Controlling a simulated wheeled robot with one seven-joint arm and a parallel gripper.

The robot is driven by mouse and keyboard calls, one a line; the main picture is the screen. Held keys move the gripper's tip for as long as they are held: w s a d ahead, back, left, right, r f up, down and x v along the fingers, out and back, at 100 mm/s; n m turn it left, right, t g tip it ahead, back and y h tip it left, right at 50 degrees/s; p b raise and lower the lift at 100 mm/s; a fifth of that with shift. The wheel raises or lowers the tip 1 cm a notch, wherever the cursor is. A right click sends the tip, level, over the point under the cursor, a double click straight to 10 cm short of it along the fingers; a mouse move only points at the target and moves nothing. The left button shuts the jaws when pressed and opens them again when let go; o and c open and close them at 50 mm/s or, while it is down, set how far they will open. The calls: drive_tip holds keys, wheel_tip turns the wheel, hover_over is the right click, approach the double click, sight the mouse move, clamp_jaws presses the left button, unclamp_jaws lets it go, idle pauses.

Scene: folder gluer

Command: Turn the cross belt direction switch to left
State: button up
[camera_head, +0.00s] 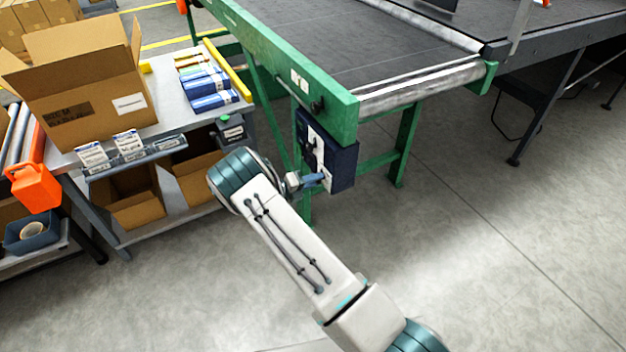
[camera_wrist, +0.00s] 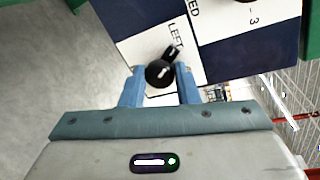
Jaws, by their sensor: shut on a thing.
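The cross belt direction switch is a black round knob (camera_wrist: 157,74) with a black pointer, on a white label plate (camera_wrist: 135,50) in the wrist view. The printed word LEFT is at the upper right of the knob, and the pointer tip lies close to it. The plate is on a dark blue control box (camera_head: 342,165) under the conveyor's green frame. My gripper (camera_wrist: 160,82) has its two blue fingers on either side of the knob, shut on it. In the head view my gripper (camera_head: 318,180) meets the lower part of the box face; the knob is hidden there.
A second white plate (camera_wrist: 235,35) with a scale number sits beside the switch plate. The conveyor's green frame (camera_head: 345,115) and leg (camera_head: 405,145) are close to the box. A workbench (camera_head: 165,95) with cartons stands at left. The floor at right is clear.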

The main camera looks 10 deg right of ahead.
drive_tip(key=shift+n, duration=0.8)
drive_tip(key=o, duration=1)
drive_tip(key=shift+a, duration=0.15)
drive_tip(key=v, duration=1.3)
drive_tip(key=shift+w+a+p, duration=0.1)
drive_tip(key=shift+a+p, duration=0.25)
drive_tip(key=shift+a, duration=0.1)
